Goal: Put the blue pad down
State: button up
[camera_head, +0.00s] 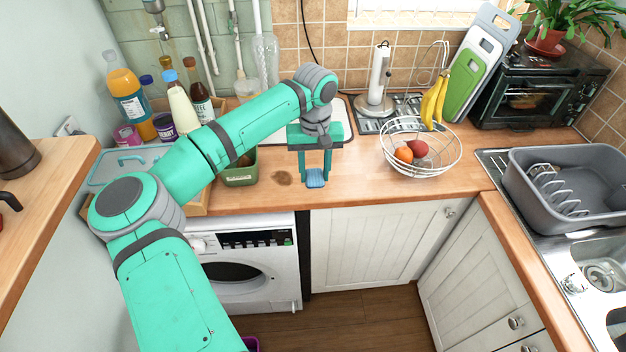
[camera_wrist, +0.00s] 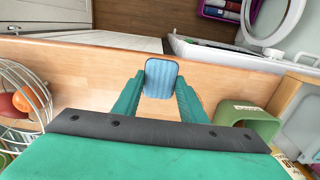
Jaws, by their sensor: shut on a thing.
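The blue pad (camera_head: 316,178) is a small ribbed blue piece near the front edge of the wooden counter (camera_head: 353,180). In the wrist view the blue pad (camera_wrist: 161,78) sits between the fingertips of my gripper (camera_wrist: 160,86). My gripper (camera_head: 316,176) points down at the counter and is shut on the pad. The pad is at or just above the counter top; I cannot tell whether it touches. In the wrist view its far end lies near the counter's front edge.
A wire fruit basket (camera_head: 420,150) stands to the right. A white washing machine (camera_head: 245,262) is below the counter. Bare counter lies between the pad and the basket.

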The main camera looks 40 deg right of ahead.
aim_at(314, 173)
jog(key=f, duration=0.1)
jog(key=w+d+f, duration=0.1)
jog(key=w+f, duration=0.1)
jog(key=shift+w+d+f, duration=0.25)
jog(key=shift+d+f, duration=0.05)
jog(key=shift+w+f, duration=0.1)
jog(key=shift+f, duration=1.5)
jog(key=shift+f, duration=0.1)
jog(key=o, duration=1.1)
notch_tip(314, 173, up, 12)
jog(key=shift+r, duration=0.1)
